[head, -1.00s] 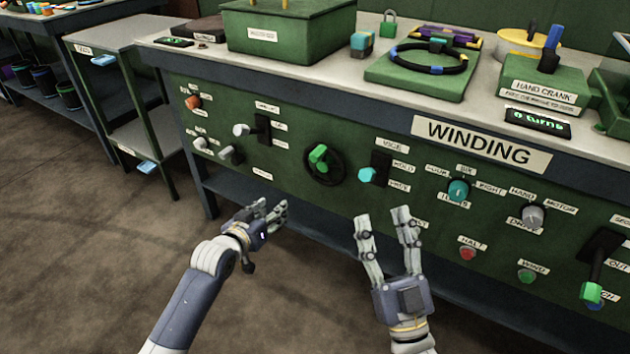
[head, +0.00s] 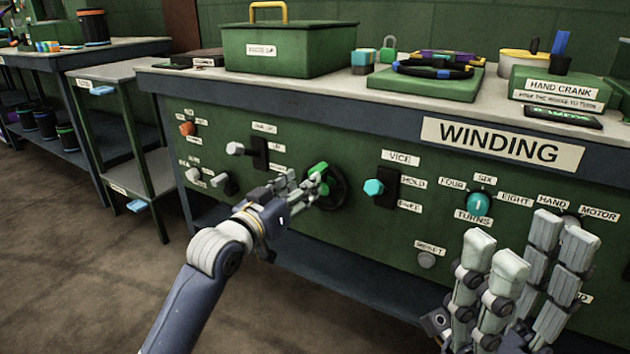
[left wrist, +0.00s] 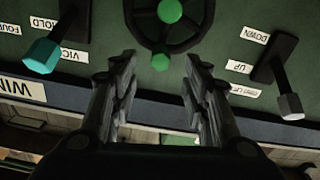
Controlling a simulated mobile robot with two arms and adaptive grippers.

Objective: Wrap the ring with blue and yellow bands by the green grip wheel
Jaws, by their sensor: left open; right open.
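The ring with blue and yellow bands (head: 432,69) is black and lies on a green block on the bench top. The green grip wheel is a dark handwheel (head: 339,190) on the panel front with a green grip (head: 318,168). It also shows at the top of the left wrist view (left wrist: 168,12). My left gripper (head: 302,182) is open and empty, its fingers close to the wheel's left side in the head view. In the left wrist view the open fingers (left wrist: 165,80) lie below the wheel; contact cannot be told. My right gripper (head: 525,260) is open and empty, low at the right.
The vice lever with a cyan knob (head: 373,187) is right of the wheel. A grey-knobbed lever (head: 235,149) is left of it. The turns knob (head: 478,204) and hand crank block (head: 555,90) are at the right. A green toolbox (head: 290,48) stands on the bench.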

